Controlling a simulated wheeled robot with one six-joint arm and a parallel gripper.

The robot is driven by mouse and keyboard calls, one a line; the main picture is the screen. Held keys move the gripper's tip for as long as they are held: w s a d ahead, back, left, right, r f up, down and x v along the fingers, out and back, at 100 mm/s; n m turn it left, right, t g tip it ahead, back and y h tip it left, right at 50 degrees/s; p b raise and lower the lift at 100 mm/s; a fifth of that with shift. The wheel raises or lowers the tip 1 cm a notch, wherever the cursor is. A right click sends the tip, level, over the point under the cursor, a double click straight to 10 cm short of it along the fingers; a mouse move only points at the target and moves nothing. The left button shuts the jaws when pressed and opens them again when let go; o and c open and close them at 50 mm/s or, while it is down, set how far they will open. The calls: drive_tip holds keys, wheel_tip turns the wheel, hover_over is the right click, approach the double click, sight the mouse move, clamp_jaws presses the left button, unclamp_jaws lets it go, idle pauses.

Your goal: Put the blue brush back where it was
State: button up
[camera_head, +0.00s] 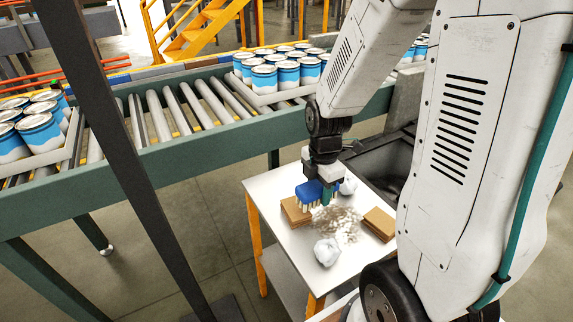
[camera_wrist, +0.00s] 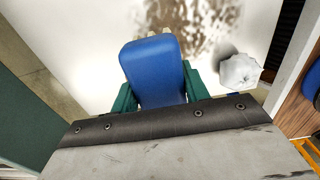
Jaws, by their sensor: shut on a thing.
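The blue brush (camera_head: 311,191) is held in my gripper (camera_head: 326,190) over the small white table (camera_head: 270,185). In the head view its pale bristles point down, at the left part of the tabletop, beside a brown block. In the wrist view the blue brush (camera_wrist: 154,72) sits between the two green fingers of my gripper (camera_wrist: 157,88), which are shut on it. I cannot tell whether the bristles touch anything. A patch of whitish-brown debris (camera_head: 338,224) lies on the tabletop beside the brush; it also shows in the wrist view (camera_wrist: 190,22).
Brown blocks lie at the left (camera_head: 294,212) and right (camera_head: 380,222) of the tabletop. One crumpled white ball (camera_head: 327,252) lies in front, another (camera_head: 348,184) behind. A dark bin (camera_head: 385,165) stands behind the table. A roller conveyor (camera_head: 170,115) carries trays of cans.

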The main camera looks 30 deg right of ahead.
hover_over(297, 175)
drive_tip(key=shift+s+f, duration=0.2)
drive_tip(key=shift+f, duration=0.8)
drive_tip(key=shift+w+f, duration=0.15)
drive_tip(key=shift+f, duration=1.6)
drive_tip(key=shift+f, duration=0.1)
drive_tip(key=o, duration=1)
drive_tip(key=shift+o, duration=0.2)
